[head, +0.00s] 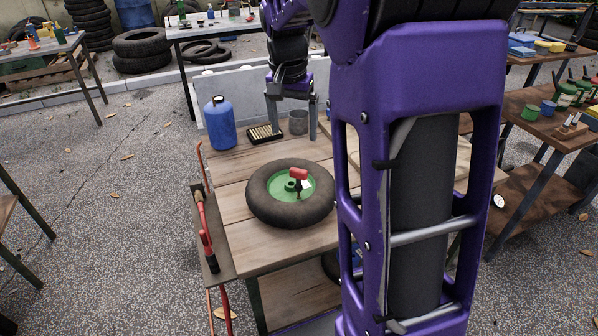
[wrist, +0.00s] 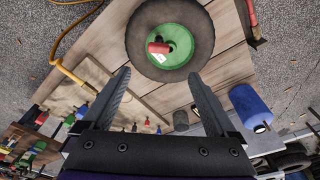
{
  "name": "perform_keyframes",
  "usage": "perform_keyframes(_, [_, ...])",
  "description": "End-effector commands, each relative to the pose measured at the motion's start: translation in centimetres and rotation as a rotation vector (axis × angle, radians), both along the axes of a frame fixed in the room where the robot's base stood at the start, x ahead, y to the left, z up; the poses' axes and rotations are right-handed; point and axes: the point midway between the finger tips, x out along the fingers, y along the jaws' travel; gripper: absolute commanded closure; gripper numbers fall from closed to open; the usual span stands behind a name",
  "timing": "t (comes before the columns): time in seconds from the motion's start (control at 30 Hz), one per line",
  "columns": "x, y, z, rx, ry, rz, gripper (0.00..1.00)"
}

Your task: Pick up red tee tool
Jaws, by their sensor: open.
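The red tee tool (head: 298,175) stands at the green hub of a black wheel lying flat on the wooden cart top. Its red handle is raised above the hub; its lower end is hard to make out. In the wrist view the red tool (wrist: 158,47) shows end-on near the top, over the green hub (wrist: 172,58). My gripper (head: 291,122) is open and empty over the far part of the cart, beyond the wheel and apart from the tool. In the wrist view its two fingers (wrist: 160,80) are spread wide, with the wheel beyond their tips.
The black tire (head: 262,205) surrounds the hub. A blue bottle (head: 220,124), a dark tray of brass pieces (head: 265,134) and a grey cup (head: 298,122) stand at the cart's back. The front wooden top is clear.

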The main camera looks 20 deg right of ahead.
Motion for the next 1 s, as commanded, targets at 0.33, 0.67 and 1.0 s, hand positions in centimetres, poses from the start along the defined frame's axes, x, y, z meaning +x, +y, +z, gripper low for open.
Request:
perform_keyframes(0.33, [0.8,-0.8,-7.8,0.001,0.002,-0.003,0.07])
perform_keyframes(0.67, [1.1,-1.1,-10.6,0.0,-0.002,-0.003,0.07])
perform_keyframes(1.0, [1.2,-1.6,-15.0,0.0,-0.002,-0.003,0.07])
